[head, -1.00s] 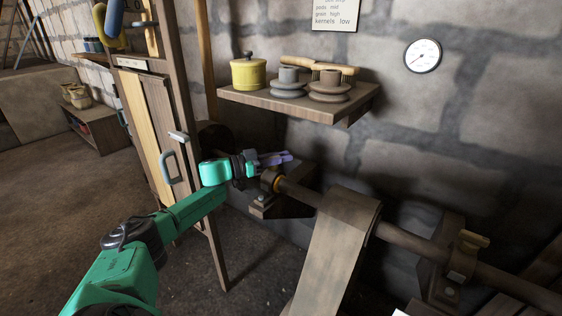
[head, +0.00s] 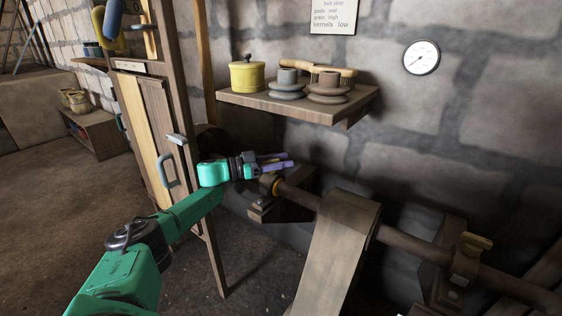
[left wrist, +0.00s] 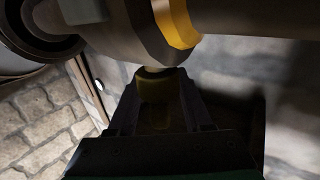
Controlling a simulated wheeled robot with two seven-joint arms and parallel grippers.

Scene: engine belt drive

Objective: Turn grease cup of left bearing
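The left bearing (head: 264,201) stands on a dark wall bracket at the left end of the shaft, with an orange ring (head: 276,187) beside it. My left gripper (head: 287,160) is at the top of this bearing, its two purple fingers spread apart. In the left wrist view, a dim yellowish grease cup (left wrist: 155,95) sits between the fingers of the left gripper (left wrist: 158,100), under the bearing body and the orange ring (left wrist: 176,22). A small gap seems to show beside the cup, but shadow hides the finger contact. My right gripper is out of view.
The shaft (head: 405,239) runs right past a broad belt (head: 338,250) to the right bearing (head: 464,262). A wall shelf (head: 300,105) with a yellow pot (head: 247,75) and pulleys hangs above my gripper. A wooden cabinet (head: 155,135) stands close left of my arm.

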